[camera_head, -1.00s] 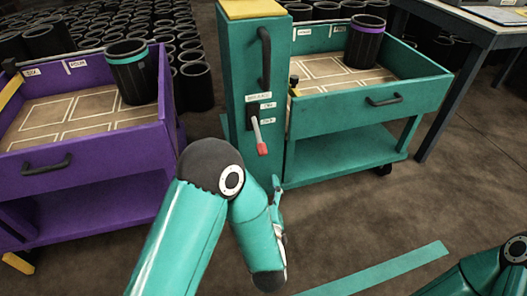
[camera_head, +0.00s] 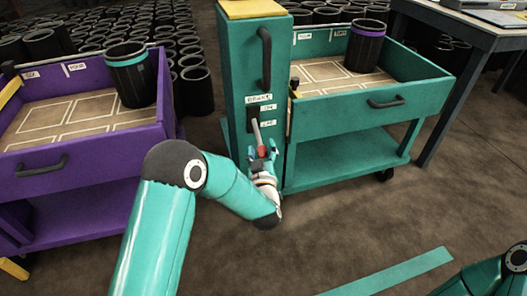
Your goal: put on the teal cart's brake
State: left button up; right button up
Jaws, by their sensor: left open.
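The teal cart (camera_head: 345,155) stands at centre right, with a tall teal post (camera_head: 238,75) at its left end. The brake lever (camera_head: 257,132) is on the post's front, under a label that reads brake, with two smaller labels beside it. The lever points down and its red tip (camera_head: 262,150) is at the bottom. My left gripper (camera_head: 263,148) is open, with its fingers around or just in front of the red tip; I cannot tell whether they touch it. My right gripper is out of view; only part of that arm shows at the lower right.
A purple cart (camera_head: 140,147) stands at the left, holding a black sleeve with a teal band (camera_head: 129,72). A black sleeve with a purple band (camera_head: 366,44) stands in the teal cart. A grey table (camera_head: 470,28) is at the right. Floor in front is clear, with a teal strip (camera_head: 395,274).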

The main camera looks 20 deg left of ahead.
pick_arm(q)
jog(key=shift+c, duration=0.2)
grip_shut()
